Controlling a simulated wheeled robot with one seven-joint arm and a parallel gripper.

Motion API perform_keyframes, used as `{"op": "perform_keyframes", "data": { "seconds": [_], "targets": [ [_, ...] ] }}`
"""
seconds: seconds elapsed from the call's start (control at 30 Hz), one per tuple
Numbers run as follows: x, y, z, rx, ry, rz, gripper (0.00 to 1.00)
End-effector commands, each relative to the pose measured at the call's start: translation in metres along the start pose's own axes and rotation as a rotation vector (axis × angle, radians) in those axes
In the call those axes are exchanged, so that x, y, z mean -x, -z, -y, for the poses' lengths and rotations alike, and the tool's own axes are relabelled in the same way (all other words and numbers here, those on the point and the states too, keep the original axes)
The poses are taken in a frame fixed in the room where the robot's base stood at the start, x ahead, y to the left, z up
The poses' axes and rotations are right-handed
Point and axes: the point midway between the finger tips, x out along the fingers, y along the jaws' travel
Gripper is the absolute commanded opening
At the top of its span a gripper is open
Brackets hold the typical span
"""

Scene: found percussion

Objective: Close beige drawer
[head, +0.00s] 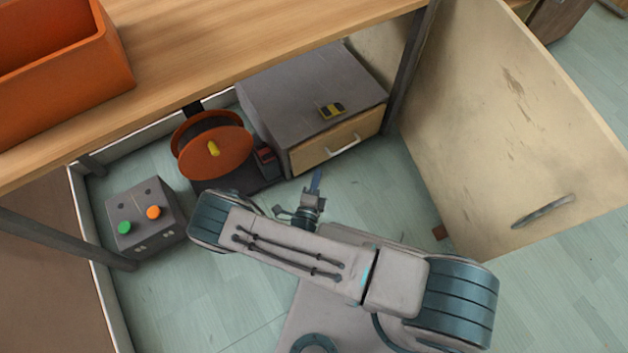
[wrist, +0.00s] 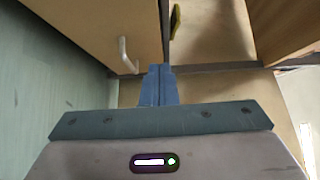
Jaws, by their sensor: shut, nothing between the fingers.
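The beige drawer (head: 310,154) is the front of a grey-topped cabinet (head: 292,95) under the wooden tabletop. Its front has a pale bar handle (head: 344,147) and looks nearly flush with the cabinet in the head view; any small gap is hard to tell. In the wrist view the drawer front (wrist: 85,30) fills the upper left, with its white handle (wrist: 124,52) left of my fingertips. My gripper (head: 317,178) is shut and empty, its blue fingers pointing toward the drawer from in front. The wrist view shows the fingertips (wrist: 161,68) together; whether they touch the drawer is unclear.
A small yellow item (head: 331,110) lies on the cabinet top. An orange reel (head: 215,152) stands left of the cabinet, and a grey button box (head: 144,217) farther left. A beige door panel (head: 500,120) stands right. An orange bin (head: 65,70) sits on the wooden tabletop (head: 220,45).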

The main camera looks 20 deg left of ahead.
Motion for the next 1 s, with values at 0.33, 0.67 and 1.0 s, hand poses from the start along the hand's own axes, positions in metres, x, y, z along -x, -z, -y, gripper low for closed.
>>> {"op": "perform_keyframes", "data": {
  "seconds": [0.33,0.67,1.0],
  "targets": [
    [-0.070,-0.009,-0.004,-0.006,0.002,-0.002,0.00],
    [-0.089,-0.027,0.000,-0.002,0.000,-0.002,0.00],
    [-0.089,-0.029,0.001,-0.002,0.000,-0.002,0.00]
  ]
}}
